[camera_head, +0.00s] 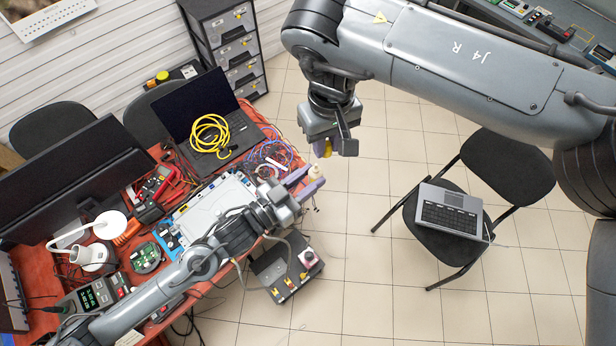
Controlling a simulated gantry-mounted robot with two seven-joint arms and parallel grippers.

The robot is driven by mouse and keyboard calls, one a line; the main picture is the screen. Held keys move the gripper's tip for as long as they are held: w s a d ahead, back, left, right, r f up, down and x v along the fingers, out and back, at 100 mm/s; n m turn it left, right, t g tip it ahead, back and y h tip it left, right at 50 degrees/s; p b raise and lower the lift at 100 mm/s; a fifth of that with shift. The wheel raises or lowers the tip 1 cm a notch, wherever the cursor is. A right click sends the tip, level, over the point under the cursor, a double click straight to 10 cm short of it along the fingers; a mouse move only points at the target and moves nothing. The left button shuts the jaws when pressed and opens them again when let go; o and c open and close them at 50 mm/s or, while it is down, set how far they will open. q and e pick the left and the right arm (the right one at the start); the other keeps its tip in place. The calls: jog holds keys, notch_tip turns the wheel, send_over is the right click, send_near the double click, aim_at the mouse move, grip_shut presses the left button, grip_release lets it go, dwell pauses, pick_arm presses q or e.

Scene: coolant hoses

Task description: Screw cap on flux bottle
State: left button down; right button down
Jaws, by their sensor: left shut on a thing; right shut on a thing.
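My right gripper (336,147) comes down from the upper right and is shut on a small yellow cap (326,150). My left gripper (303,184) reaches in from the lower left, past the table's right edge, and is shut on a small pale flux bottle (315,172). The bottle's top points up toward the cap. The cap is a little above the bottle in the picture, and they look apart. The bottle's lower part is partly hidden by the fingers. Both are small, so I cannot tell how well they line up.
The red table (262,128) is crowded with a laptop (196,115) bearing a yellow cable, tangled wires, a multimeter (158,182), a lamp and a monitor. A dark box (285,268) stands below the grippers. A chair (505,165) with a grey laptop (448,210) stands right. Tiled floor between is clear.

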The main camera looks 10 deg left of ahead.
aim_at(316, 165)
jog(key=shift+s+a+r+n, duration=0.3)
jog(key=shift+s+a+r, duration=0.35)
jog(key=shift+a, duration=0.15)
jog(key=shift+f, duration=0.1)
jog(key=shift+f, duration=1.9)
jog(key=shift+r, duration=0.15)
jog(key=shift+f, duration=0.9)
jog(key=shift+f, duration=0.6)
